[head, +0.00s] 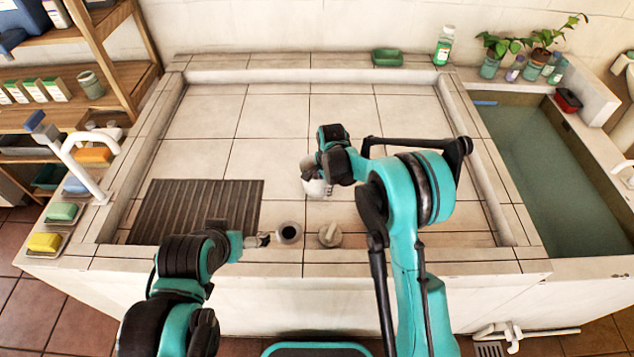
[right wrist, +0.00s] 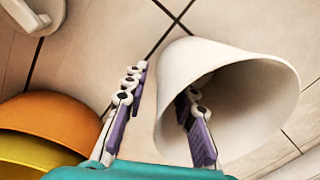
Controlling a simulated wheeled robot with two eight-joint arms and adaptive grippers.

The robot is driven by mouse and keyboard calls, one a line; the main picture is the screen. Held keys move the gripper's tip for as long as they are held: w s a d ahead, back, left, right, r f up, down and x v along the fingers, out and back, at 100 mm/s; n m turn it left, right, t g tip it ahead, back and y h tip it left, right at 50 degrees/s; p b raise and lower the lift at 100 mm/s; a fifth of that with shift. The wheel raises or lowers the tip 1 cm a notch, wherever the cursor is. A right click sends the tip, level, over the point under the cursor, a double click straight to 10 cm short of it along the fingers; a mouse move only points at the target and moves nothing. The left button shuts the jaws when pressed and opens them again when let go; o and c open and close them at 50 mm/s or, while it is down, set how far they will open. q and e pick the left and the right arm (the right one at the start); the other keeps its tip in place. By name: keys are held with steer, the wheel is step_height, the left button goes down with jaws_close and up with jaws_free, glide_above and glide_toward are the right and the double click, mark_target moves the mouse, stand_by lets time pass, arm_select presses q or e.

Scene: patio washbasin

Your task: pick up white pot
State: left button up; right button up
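The white pot (right wrist: 235,75) fills the right of the right wrist view, its wide mouth facing the camera. My right gripper (right wrist: 163,85) is open across the pot's wall: one finger is inside the mouth, the other outside to the left with a gap to the wall. In the head view my right gripper (head: 312,172) is over the basin's middle, and a small white part of the pot (head: 319,189) seems to show below it; my arm hides the rest.
A dark ribbed mat (head: 195,205) lies at left. Orange (right wrist: 65,120) and yellow (right wrist: 30,150) bowls sit close by the right gripper. The basin's back is clear.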

jaws_close()
steer(key=shift+r, duration=0.1)
